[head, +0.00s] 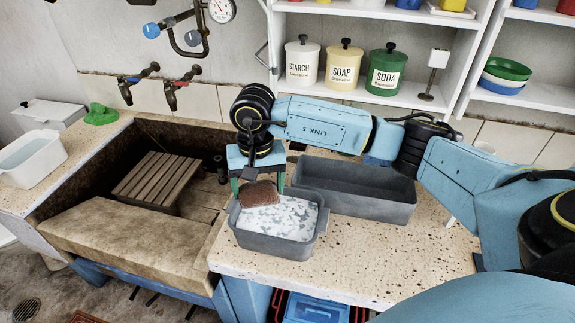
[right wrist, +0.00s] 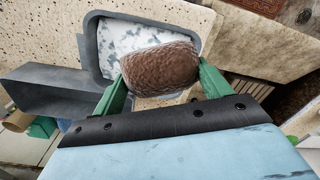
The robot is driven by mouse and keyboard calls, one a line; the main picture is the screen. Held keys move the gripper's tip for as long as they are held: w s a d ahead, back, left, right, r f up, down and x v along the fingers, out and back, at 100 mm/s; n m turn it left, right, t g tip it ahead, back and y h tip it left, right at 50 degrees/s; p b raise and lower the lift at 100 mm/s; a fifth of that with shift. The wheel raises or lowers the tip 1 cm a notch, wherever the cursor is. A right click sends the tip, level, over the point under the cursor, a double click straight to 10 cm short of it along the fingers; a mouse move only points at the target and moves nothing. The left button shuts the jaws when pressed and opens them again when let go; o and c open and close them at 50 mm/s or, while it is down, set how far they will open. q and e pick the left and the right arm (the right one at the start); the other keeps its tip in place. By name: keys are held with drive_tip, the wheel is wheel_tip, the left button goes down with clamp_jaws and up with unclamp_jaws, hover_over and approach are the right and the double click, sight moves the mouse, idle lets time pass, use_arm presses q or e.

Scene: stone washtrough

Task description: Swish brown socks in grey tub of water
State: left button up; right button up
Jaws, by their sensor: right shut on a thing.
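The brown socks (head: 260,193) are a rounded bundle at the left back part of the grey tub (head: 280,243). The tub holds water (head: 291,216) with white foam on it. My right gripper (head: 258,184) comes down over the tub and is shut on the socks. In the right wrist view the socks (right wrist: 160,66) sit between the green fingers (right wrist: 160,82), with the foamy water (right wrist: 140,36) behind them. I cannot tell whether the socks touch the water. My left gripper is not in view.
A longer, empty-looking grey bin (head: 352,200) stands just behind and right of the tub. The stone trough (head: 110,222) with a slatted wooden rack (head: 156,181) lies to the left. A white basin (head: 31,158) stands at far left. The speckled counter (head: 400,262) is clear at front right.

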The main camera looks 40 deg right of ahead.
drive_tip(key=w+d+f+m+p, duration=0.1)
drive_tip(key=d+f+m+p, duration=0.1)
drive_tip(key=d+m, duration=0.35)
drive_tip(key=shift+n, duration=0.25)
drive_tip(key=f+b, duration=0.5)
drive_tip(key=f, duration=0.2)
drive_tip(key=f+b, duration=0.5)
drive_tip(key=f, duration=0.3)
drive_tip(key=shift+w+d+f, duration=0.15)
drive_tip(key=shift+w, duration=0.05)
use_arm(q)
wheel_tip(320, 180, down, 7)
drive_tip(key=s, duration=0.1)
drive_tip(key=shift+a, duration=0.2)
